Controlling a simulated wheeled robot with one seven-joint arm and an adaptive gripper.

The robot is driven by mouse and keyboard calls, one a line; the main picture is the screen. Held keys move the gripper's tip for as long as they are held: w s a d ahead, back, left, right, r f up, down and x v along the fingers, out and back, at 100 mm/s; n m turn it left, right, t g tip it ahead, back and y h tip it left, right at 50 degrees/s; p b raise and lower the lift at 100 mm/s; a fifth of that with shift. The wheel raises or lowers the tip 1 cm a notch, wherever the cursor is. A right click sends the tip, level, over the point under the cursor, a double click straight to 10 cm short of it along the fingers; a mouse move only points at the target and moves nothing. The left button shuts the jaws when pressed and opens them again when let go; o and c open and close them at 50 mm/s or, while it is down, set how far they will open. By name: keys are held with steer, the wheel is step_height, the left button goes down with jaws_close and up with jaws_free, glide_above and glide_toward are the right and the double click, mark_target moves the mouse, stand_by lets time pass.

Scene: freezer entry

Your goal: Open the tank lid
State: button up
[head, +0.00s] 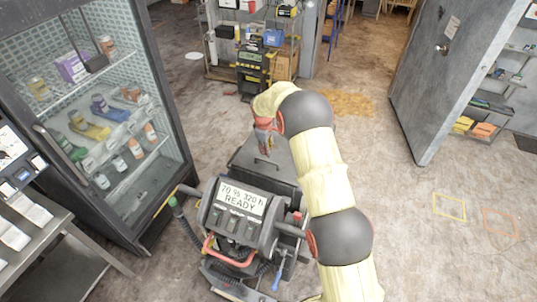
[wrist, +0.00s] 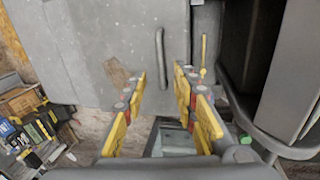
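The tank lid is the flat dark grey top of the floor-cleaning machine, and it looks shut. In the head view the lid (head: 283,170) is partly hidden behind my arm. In the wrist view the lid (wrist: 95,45) is a broad grey panel with an upright bar handle (wrist: 162,58). My gripper (wrist: 160,80) has its yellow fingers spread apart with nothing between them. The handle appears just beyond the fingertips, roughly in line with the gap, and apart from them. In the head view my gripper (head: 264,138) hangs over the lid.
The machine's control panel (head: 240,200) reads "70 % 320 h READY". A glass-door refrigerator (head: 180,120) stands at left, beside a metal table (head: 70,225). A shelf rack (head: 252,45) is at the back. A grey door (head: 440,75) stands at right. The floor right of my arm is clear.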

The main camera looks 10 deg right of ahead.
mark_target(269, 162)
steer(key=shift+n, duration=0.3)
steer(key=shift+a+p+x, duration=0.2)
steer(key=shift+p+x, duration=0.9)
steer(key=shift+x, duration=4.25)
steer(key=shift+c, duration=1.4)
steer(key=c, duration=0.4)
jaws_close()
